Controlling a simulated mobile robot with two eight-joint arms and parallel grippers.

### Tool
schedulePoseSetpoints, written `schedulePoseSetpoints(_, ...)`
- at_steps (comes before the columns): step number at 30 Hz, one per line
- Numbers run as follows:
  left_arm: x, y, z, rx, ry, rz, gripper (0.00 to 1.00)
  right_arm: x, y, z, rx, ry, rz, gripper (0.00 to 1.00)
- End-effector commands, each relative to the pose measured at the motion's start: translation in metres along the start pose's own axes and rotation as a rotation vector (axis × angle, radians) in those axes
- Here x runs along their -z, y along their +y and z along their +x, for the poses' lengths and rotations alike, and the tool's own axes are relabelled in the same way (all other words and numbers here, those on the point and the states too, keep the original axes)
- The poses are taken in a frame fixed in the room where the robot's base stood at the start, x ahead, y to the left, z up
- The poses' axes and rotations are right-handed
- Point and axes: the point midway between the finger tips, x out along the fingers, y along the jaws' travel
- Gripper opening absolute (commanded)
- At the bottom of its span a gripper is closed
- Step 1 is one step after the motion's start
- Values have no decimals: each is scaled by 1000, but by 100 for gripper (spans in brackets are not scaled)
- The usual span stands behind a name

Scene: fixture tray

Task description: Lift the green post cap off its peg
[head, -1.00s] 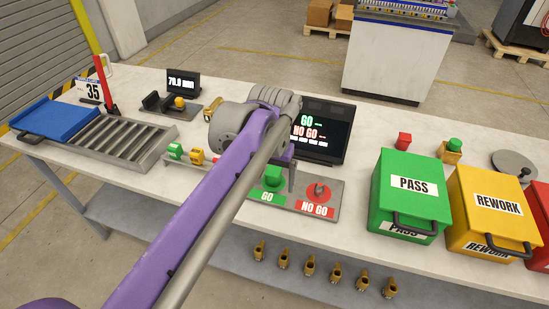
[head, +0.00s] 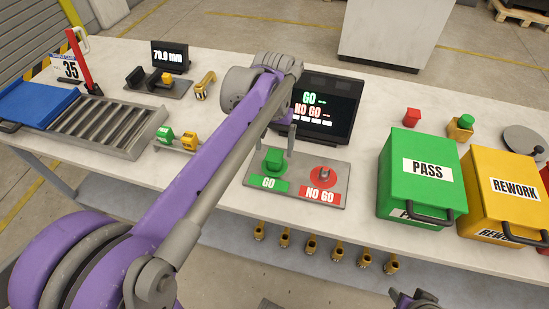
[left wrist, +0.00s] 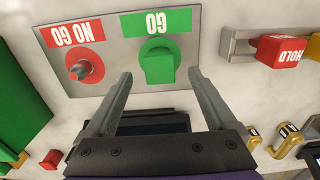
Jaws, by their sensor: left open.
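The green post cap (head: 274,159) sits on the GO side of a grey plate (head: 333,172). It also shows in the left wrist view (left wrist: 157,66), upside down, beside its GO label. My left gripper (head: 281,146) is open and empty, close to the cap on its far side in the head view. In the left wrist view the two fingers (left wrist: 160,75) stand apart, with the cap between and just beyond their tips. The peg under the cap is hidden. My right gripper (head: 413,298) shows only partly at the bottom edge, so its jaws are unclear.
A red NO GO disc (head: 323,174) with a metal peg is beside the cap. A dark screen (head: 325,106) stands behind. Green PASS (head: 428,168) and yellow REWORK (head: 512,190) boxes are to the right.

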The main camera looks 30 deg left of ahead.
Motion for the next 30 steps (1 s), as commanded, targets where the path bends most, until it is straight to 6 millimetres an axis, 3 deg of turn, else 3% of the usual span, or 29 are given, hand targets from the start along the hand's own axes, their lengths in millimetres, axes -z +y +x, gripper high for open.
schedulePoseSetpoints(9, 3, 1, 44, 0, 0, 1, 90, -2, 0, 2, 0, -1, 0, 50)
schedulePoseSetpoints(18, 3, 1, 49, 0, 0, 0, 90, -2, 0, 3, 0, -1, 0, 50)
schedulePoseSetpoints(30, 3, 1, 49, 0, 0, 0, 20, -2, 0, 3, 0, -1, 0, 50)
